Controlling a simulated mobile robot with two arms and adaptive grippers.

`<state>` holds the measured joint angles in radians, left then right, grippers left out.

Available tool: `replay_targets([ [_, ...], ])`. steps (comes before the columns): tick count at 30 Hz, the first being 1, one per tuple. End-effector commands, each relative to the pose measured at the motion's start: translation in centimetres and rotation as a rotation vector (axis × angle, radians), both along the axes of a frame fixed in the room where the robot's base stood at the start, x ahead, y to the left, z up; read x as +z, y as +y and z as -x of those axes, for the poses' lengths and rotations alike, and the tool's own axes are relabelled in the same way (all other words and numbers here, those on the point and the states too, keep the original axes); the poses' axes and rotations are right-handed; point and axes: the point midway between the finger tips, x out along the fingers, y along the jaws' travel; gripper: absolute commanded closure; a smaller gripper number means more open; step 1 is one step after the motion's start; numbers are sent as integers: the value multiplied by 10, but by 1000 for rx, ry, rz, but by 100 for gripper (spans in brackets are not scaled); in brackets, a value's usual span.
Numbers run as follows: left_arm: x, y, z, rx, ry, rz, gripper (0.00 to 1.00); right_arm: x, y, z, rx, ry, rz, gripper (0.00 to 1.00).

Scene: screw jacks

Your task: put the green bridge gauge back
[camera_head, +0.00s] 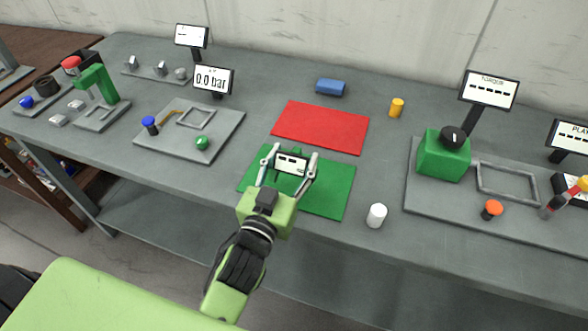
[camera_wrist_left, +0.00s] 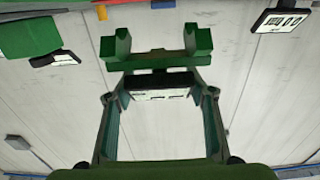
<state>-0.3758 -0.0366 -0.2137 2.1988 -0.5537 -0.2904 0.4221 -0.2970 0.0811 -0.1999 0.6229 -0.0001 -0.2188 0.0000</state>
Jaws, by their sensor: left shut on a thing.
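The green bridge gauge is a green bar (camera_wrist_left: 155,63) with two upright prongs and a small white display (camera_head: 292,164). My left gripper (camera_head: 291,163) is shut on it, with one finger at each side, over the green mat (camera_head: 335,192). The gauge's green part hides against the mat in the head view, so I cannot tell whether it touches the mat. In the left wrist view, my left gripper (camera_wrist_left: 158,93) has its fingers on both sides of the gauge's body. My right gripper is not in view.
A red mat (camera_head: 320,127) lies behind the green one. A white cylinder (camera_head: 376,215) stands to its right. A blue cylinder (camera_head: 330,87) and a yellow one (camera_head: 397,107) are farther back. Fixture plates with displays flank the mats.

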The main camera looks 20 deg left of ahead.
Motion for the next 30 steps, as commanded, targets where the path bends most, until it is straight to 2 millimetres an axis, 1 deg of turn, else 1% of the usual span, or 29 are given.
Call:
replay_targets([
  [3,-8,-2,-8,-1,-3,0,82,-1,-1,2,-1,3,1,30],
  [6,-25,-1,-6,0,1,0,82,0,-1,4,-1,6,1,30],
  [9,-34,-2,-6,0,-2,1,82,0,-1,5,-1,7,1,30],
  [17,-36,-2,-5,-1,-4,1,82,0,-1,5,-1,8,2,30],
  [21,-40,-2,-5,-1,-4,1,82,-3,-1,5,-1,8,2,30],
  [22,-40,-1,-5,0,-1,0,45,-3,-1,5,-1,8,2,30],
  [23,-40,-1,-5,0,-1,0,37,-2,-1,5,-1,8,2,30],
  [24,-40,-1,-5,0,0,0,33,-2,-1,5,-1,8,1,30],
  [30,-40,-2,-5,0,0,0,33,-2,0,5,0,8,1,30],
])
